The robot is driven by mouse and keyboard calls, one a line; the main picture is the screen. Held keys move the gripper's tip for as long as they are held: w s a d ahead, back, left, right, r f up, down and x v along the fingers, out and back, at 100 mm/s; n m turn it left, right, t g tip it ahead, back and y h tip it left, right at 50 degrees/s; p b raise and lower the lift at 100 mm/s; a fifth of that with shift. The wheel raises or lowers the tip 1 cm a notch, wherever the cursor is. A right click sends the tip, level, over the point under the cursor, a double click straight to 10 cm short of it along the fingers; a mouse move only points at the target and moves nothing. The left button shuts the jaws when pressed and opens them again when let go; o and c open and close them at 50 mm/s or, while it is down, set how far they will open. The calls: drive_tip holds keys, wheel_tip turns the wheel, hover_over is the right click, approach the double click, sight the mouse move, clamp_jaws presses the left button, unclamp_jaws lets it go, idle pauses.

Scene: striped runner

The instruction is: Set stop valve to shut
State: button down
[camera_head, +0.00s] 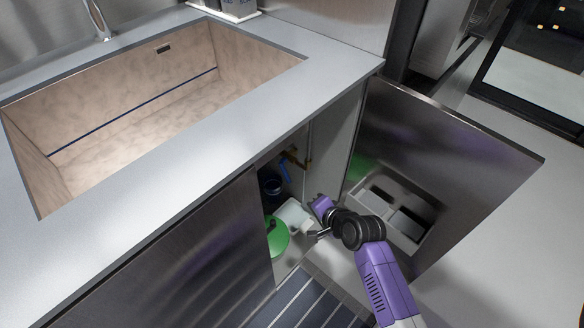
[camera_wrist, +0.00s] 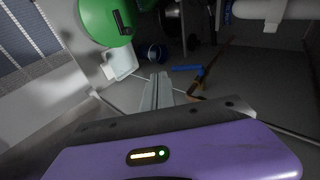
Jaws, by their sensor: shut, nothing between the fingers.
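The stop valve shows as a blue handle (camera_head: 286,171) by brass pipework (camera_head: 297,157), inside the open cabinet under the sink. In the wrist view the blue handle (camera_wrist: 186,68) lies just beyond and right of the fingertips, beside the brass pipe (camera_wrist: 201,79). My gripper (camera_head: 317,234) is at the cabinet opening, lower than the valve in the head view and apart from it. In the wrist view my gripper (camera_wrist: 158,78) has its fingers together and empty. The handle's exact angle to the pipe is hard to tell.
A green container (camera_head: 277,238), a white container (camera_head: 294,214) and a dark blue round item (camera_head: 271,186) stand in the cabinet, left of my gripper. The open door (camera_head: 450,150) is on the right. A striped runner (camera_head: 300,300) lies on the floor in front.

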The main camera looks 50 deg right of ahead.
drive_tip(key=w+d+r+m+p, duration=0.2)
drive_tip(key=w+d+r, duration=0.1)
drive_tip(key=d, duration=0.2)
drive_tip(key=b, duration=0.6)
approach(288, 178)
drive_tip(key=x, duration=0.5)
drive_tip(key=shift+d+f, duration=0.1)
drive_tip(key=shift+w+d+f, duration=0.1)
drive_tip(key=shift+w+f, duration=0.2)
drive_tip(key=shift+w, duration=0.4)
